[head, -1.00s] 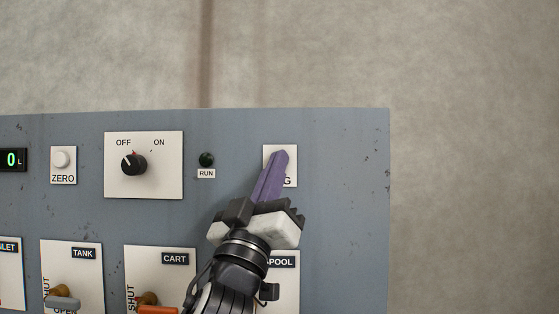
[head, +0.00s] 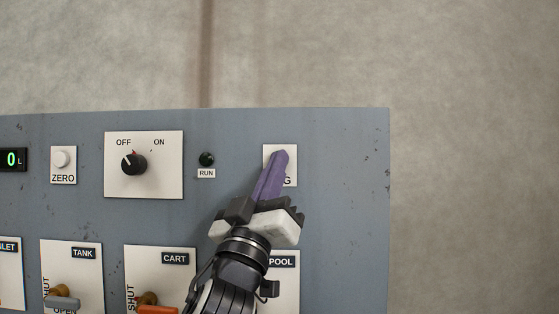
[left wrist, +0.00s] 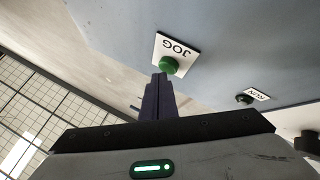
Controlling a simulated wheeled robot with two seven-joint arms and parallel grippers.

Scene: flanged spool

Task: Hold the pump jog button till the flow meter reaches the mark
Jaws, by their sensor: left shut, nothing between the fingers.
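The jog button is a green round button (left wrist: 169,65) on a white plate marked JOG in the left wrist view. In the head view my gripper hides the button and most of its plate (head: 291,179). My left gripper (head: 281,156) is shut and empty, its purple fingers pointing at the button. In the left wrist view its fingertips (left wrist: 159,78) are at the button's edge; I cannot tell whether they touch it. The flow meter display (head: 11,160) reads 0 L at the left edge of the head view. My right gripper is not in view.
The grey panel also carries a ZERO button (head: 62,159), an OFF/ON knob (head: 134,163) pointing toward OFF and a dark RUN lamp (head: 206,160). Below are valve plates marked TANK (head: 83,254) and CART (head: 175,259) with handles. Right of the panel is bare wall.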

